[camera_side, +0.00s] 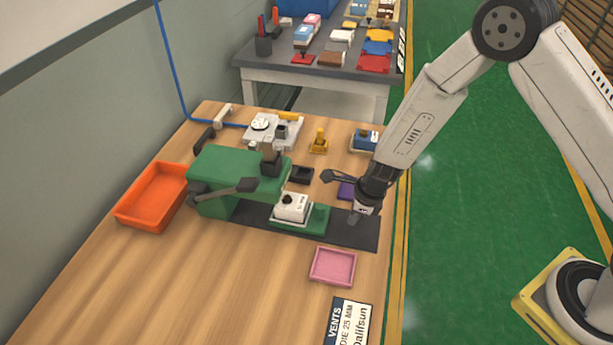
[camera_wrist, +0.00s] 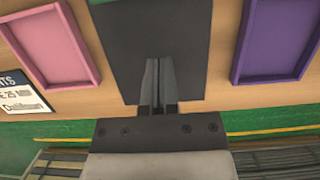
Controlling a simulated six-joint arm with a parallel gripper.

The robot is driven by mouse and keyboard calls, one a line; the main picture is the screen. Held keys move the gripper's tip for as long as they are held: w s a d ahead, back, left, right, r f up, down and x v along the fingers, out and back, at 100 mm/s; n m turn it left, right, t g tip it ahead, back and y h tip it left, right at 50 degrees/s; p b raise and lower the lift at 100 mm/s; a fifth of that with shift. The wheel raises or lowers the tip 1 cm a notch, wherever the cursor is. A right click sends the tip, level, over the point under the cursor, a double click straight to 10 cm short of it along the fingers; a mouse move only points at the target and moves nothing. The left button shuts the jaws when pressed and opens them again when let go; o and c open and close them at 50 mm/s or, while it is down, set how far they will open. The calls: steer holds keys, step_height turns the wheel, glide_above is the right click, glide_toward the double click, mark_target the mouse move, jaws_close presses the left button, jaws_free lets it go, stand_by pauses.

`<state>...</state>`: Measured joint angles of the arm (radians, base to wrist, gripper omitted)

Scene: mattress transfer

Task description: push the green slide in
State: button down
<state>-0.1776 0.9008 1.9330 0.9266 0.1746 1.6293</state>
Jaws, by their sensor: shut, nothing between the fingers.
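The green slide (camera_side: 319,219) sticks out to the right from the foot of the green press (camera_side: 225,172) in the side view. In the wrist view my gripper (camera_wrist: 158,62) is shut and empty over the dark mat.
A pink tray (camera_side: 332,267) lies in front and a purple tray (camera_side: 346,191) lies behind my gripper. An orange bin (camera_side: 153,196) stands left of the press. A small black tray (camera_side: 301,175) sits behind the slide. The table's front is mostly clear.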

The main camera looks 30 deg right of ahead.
mark_target(326, 217)
steer(key=shift+w+a+f, duration=0.1)
steer(key=shift+w+f, duration=0.05)
steer(key=shift+f, duration=0.2)
steer(key=shift+w+a+r, duration=0.1)
steer(key=shift+w+a, duration=1.2)
steer(key=shift+a, duration=0.05)
steer(key=shift+w+a, duration=0.9)
steer(key=shift+w, duration=0.05)
steer(key=shift+s+d, duration=0.15)
steer(key=shift+s+d, duration=1.3)
steer(key=v, duration=1)
